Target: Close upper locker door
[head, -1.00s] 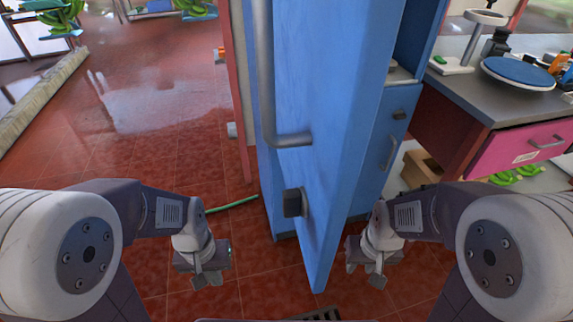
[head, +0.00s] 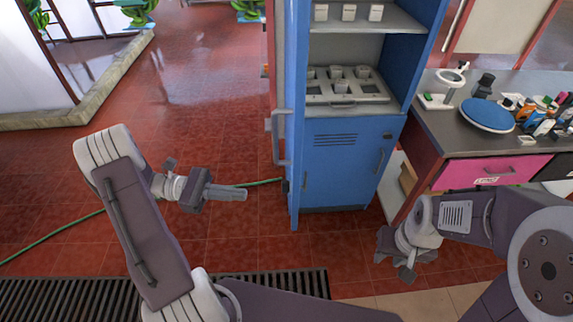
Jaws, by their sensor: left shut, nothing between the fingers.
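The blue upper locker door (head: 292,180) stands wide open at the left side of the locker and shows nearly edge-on. Its long grey handle (head: 280,140) is on its left face. The blue locker (head: 345,170) has its upper compartment exposed, and its lower door (head: 345,160) is closed. My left gripper (head: 243,194) is shut and empty, pointing right toward the open door, with a gap visible between them in the picture. My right gripper (head: 408,274) hangs low to the right of the locker, apart from it; its finger opening is not clear.
A tray with pots (head: 345,96) and small white cups (head: 348,12) sit on the locker shelves. A workbench with a pink drawer (head: 490,173) stands to the right. A green hose (head: 60,230) and a floor grate (head: 300,285) lie on the floor. Tiled floor is open to the left.

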